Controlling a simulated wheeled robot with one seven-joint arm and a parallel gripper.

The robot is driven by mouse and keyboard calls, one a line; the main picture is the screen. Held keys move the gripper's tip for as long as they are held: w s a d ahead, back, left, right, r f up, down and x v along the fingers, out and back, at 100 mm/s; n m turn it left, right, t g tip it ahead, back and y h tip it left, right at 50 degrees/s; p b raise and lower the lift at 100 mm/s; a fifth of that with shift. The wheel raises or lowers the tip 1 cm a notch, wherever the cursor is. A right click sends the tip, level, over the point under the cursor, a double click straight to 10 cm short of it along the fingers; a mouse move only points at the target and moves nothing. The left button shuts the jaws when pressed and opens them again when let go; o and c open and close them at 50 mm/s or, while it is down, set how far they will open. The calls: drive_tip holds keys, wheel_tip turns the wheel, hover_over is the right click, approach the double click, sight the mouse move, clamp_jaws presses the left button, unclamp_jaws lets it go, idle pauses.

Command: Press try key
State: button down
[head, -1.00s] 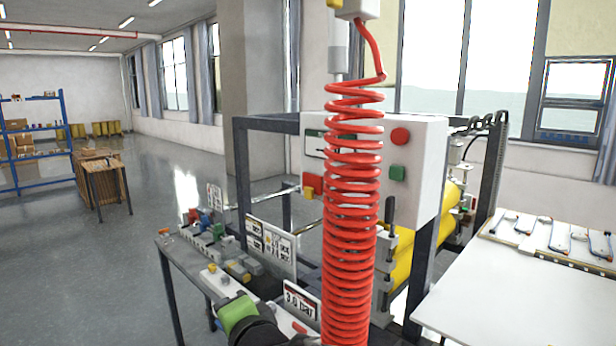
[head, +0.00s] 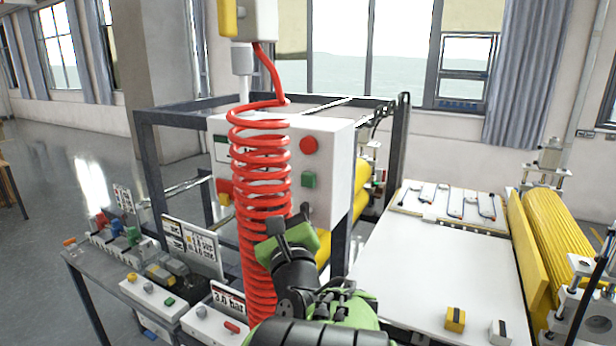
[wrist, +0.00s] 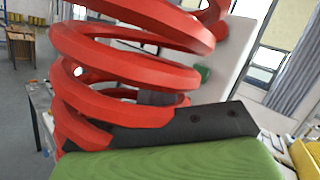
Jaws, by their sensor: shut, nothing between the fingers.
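I cannot read which key is the try key. A white control cabinet (head: 335,160) carries a red button (head: 309,145) and a green button (head: 309,180); the green one also shows in the wrist view (wrist: 203,73). A small white box (head: 150,293) at lower left has an orange button (head: 131,277) and a green button (head: 169,301). A second box (head: 213,325) has a red key (head: 232,326). My gripper (head: 277,226) is shut and empty, in front of the cabinet's lower part. In the wrist view its dark finger (wrist: 205,122) overlaps the red coil; contact is unclear.
A red coiled hose (head: 262,190) hangs down in front of the cabinet and hides part of it. A dark metal frame (head: 145,175) surrounds the machine. A white table (head: 430,270) at right holds two small blocks, beside a yellow roller (head: 555,235). Open floor lies at left.

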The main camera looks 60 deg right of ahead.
drive_tip(key=shift+f, duration=0.1)
approach(301, 177)
drive_tip(key=w+r, duration=0.2)
drive_tip(key=w, duration=0.2)
drive_tip(key=shift+w+d, duration=0.2)
drive_tip(key=shift+d, duration=0.9)
idle(1.0)
drive_tip(key=shift+d, duration=0.4)
drive_tip(key=shift+d, duration=0.55)
idle(0.7)
drive_tip(key=shift+a, duration=0.95)
